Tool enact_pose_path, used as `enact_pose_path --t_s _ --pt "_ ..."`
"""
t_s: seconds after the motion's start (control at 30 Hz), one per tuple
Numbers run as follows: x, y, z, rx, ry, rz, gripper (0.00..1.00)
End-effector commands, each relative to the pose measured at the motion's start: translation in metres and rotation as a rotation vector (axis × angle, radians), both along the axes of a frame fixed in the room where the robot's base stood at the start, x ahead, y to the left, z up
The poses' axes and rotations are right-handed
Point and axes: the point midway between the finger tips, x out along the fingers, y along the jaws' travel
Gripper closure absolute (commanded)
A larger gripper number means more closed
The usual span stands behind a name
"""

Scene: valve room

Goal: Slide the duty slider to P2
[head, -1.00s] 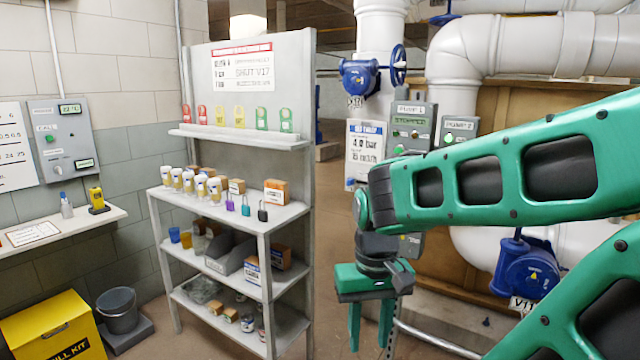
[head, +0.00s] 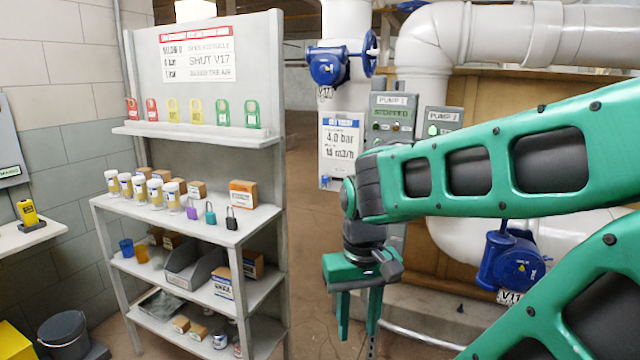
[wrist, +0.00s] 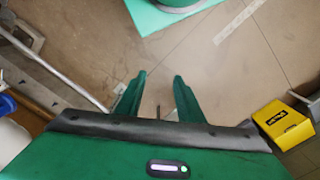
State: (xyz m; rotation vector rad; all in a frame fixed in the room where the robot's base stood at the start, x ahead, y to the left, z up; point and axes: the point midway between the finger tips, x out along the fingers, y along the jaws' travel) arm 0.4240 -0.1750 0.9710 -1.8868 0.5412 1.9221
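My gripper (head: 358,318) hangs pointing down at the right of the shelf unit in the head view. Its two green fingers are apart with nothing between them; in the wrist view (wrist: 157,98) they are over bare floor. A white duty board (head: 341,140) reading 4.0 bar and 15 m3/h hangs behind my arm. A small blue piece (head: 325,181) shows at its lower left edge; I cannot tell whether it is the duty slider. No P2 mark is readable. The grey PUMP 1 box (head: 392,110) shows STOPPED. The PUMP 2 box (head: 443,121) has a lit green button.
A grey shelf unit (head: 205,235) with tags, padlocks, cups and boxes stands left of my gripper. White pipes (head: 425,60) with blue valves (head: 330,67) stand behind my arm. Bare floor lies between shelf and pipes. A yellow box (wrist: 283,123) shows in the wrist view.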

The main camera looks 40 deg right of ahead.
Motion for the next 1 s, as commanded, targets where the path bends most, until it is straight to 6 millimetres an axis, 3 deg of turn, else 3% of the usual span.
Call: enact_pose_path --t_s 0.07,0.17,0.7,0.9,1.0 --pt "0.004 -0.007 0.002 -0.018 -0.016 -0.029 0.66" --pt "0.026 -0.027 0.001 -0.064 -0.031 -0.095 0.66" --pt "0.208 -0.216 0.005 -0.631 -0.316 -0.580 0.66" --pt "0.276 -0.267 0.021 -0.865 -0.503 -0.643 0.66" --pt "0.313 -0.283 0.033 -0.974 -0.616 -0.639 0.66"
